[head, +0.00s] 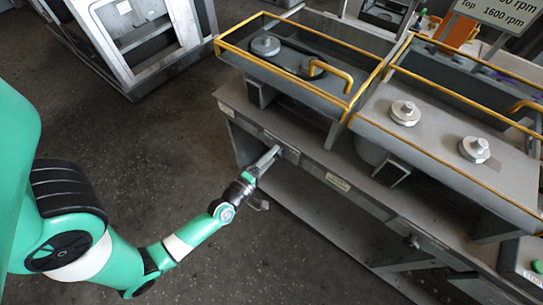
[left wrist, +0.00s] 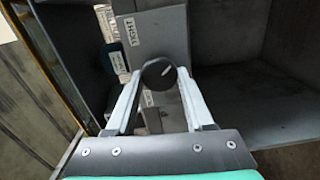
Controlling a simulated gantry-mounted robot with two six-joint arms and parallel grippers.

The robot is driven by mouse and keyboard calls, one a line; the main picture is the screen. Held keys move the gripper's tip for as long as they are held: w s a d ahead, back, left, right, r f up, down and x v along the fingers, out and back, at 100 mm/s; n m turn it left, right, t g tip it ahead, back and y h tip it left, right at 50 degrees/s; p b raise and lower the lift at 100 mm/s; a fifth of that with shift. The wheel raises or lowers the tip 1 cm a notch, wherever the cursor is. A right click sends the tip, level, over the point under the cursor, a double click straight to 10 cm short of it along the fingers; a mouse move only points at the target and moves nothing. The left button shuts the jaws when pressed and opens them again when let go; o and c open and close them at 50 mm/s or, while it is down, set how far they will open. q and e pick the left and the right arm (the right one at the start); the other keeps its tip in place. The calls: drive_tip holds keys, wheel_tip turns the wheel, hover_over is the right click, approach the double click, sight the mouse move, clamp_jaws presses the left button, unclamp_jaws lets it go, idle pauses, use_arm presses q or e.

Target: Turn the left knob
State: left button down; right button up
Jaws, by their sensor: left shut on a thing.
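The left knob (left wrist: 158,74) is a dark round knob with a short pale mark on its face, on the grey front panel of the blower housing. My left gripper (head: 274,152) reaches it from the front in the head view, where the fingertips mostly hide the knob. In the left wrist view my left gripper (left wrist: 158,80) has one finger on each side of the knob and is shut on it. The pale mark points toward the upper left or lower right of the face. My right gripper is not in view.
The grey housing (head: 336,182) has yellow-railed trays on top with round metal fittings (head: 404,112). Another dark knob (head: 412,241) sits farther right on the front panel. A grey frame (head: 135,38) stands at the back left. The floor (head: 140,135) between is clear.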

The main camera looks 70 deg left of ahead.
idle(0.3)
use_arm(q)
drive_tip(key=shift+c, duration=1.4)
unclamp_jaws()
drive_tip(key=p+v, duration=0.2)
drive_tip(key=v, duration=0.9)
drive_tip(key=shift+s, duration=0.35)
drive_tip(key=shift+d, duration=0.15)
